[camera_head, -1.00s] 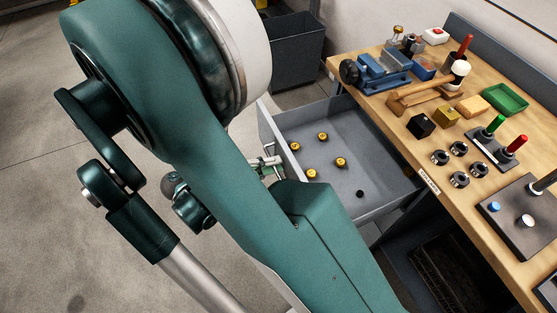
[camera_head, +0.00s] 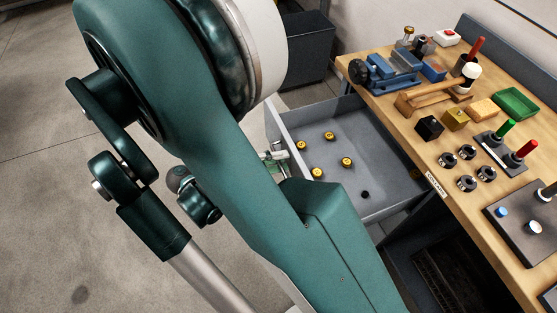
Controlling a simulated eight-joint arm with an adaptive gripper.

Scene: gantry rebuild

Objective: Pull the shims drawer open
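A grey drawer (camera_head: 388,165) stands far out from under the wooden bench, its inside open to view. Several yellow-and-black round pieces (camera_head: 330,135) and one small black piece (camera_head: 365,194) lie on its floor. A small white label (camera_head: 436,184) sits on the bench edge above the drawer; its text is too small to read. My gripper (camera_head: 274,157) shows only in part at the outer side of the drawer front, mostly hidden behind my green arm. Its fingers, the drawer handle and any contact between them cannot be made out.
The bench top (camera_head: 407,122) holds a blue vise (camera_head: 388,75), a wooden mallet (camera_head: 425,99), a green tray (camera_head: 516,102) and several dark rings (camera_head: 467,183). A dark bin (camera_head: 305,50) stands behind the drawer. The floor (camera_head: 40,200) at left is clear.

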